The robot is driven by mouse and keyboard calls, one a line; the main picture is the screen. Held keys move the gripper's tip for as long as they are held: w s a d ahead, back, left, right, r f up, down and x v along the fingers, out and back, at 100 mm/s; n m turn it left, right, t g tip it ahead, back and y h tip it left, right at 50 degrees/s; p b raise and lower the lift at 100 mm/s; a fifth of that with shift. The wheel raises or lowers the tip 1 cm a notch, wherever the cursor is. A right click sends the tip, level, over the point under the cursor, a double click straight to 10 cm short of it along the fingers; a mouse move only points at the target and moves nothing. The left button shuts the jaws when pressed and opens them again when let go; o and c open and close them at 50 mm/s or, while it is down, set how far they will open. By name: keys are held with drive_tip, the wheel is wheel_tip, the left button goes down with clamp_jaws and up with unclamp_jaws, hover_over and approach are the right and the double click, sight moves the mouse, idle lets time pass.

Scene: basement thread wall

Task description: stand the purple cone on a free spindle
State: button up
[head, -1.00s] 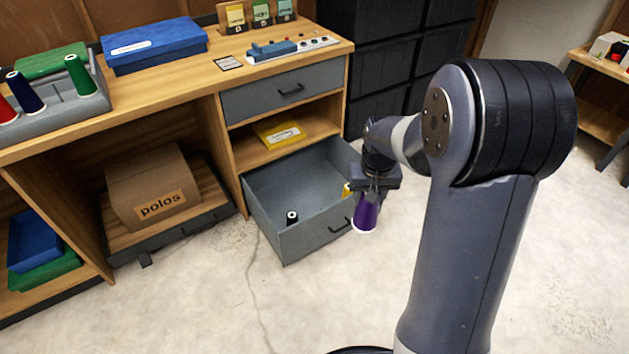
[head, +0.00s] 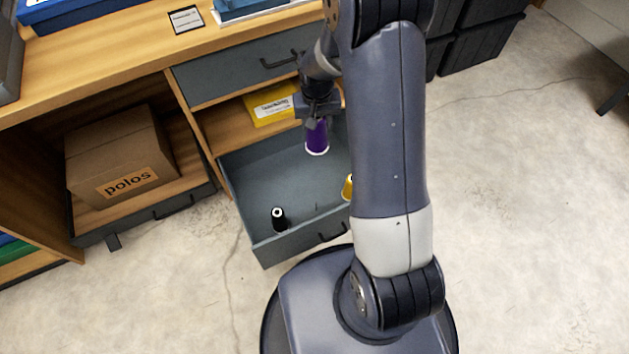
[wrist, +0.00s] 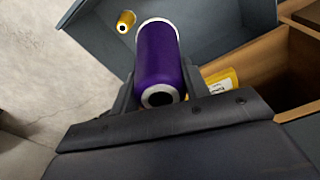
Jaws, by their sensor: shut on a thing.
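The purple cone (head: 317,137) hangs roughly upright from my gripper (head: 317,117), its white-rimmed end down, over the open grey drawer (head: 262,172). It is clear of the drawer floor. In the wrist view, the purple cone (wrist: 160,55) sits between the two fingers of my gripper (wrist: 162,90), which is shut on it. A black cone (head: 278,218) stands in the drawer near its front left. A yellow cone (head: 347,187) is at the right, partly hidden by my arm; it also shows in the wrist view (wrist: 126,22).
A shelf with a yellow packet (head: 270,103) and a closed drawer (head: 240,75) are above the open drawer. A cardboard box (head: 122,165) marked "polos" sits at left. A grey tray edge (head: 8,65) shows on the bench (head: 110,60).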

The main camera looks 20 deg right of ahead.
drive_tip(key=shift+s+a+f+m+b, duration=0.1)
drive_tip(key=shift+s+f+m+b, duration=0.25)
drive_tip(key=shift+f+b, duration=3.95)
drive_tip(key=shift+s+f+m+b, duration=0.15)
drive_tip(key=shift+f+m, duration=0.3)
drive_tip(key=shift+f, duration=8.2)
drive_tip(key=shift+s+a+f+m+b, duration=0.1)
drive_tip(key=shift+s+f+m+b, duration=0.25)
drive_tip(key=shift+f+b, duration=3.9)
drive_tip(key=shift+f+p, duration=1.35)
drive_tip(key=shift+f, duration=1.55)
drive_tip(key=shift+f+b, duration=0.15)
drive_tip(key=shift+b, duration=0.25)
drive_tip(key=shift+f, duration=0.2)
drive_tip(key=o, duration=1.2)
drive_tip(key=shift+r, duration=0.1)
drive_tip(key=shift+o, duration=0.2)
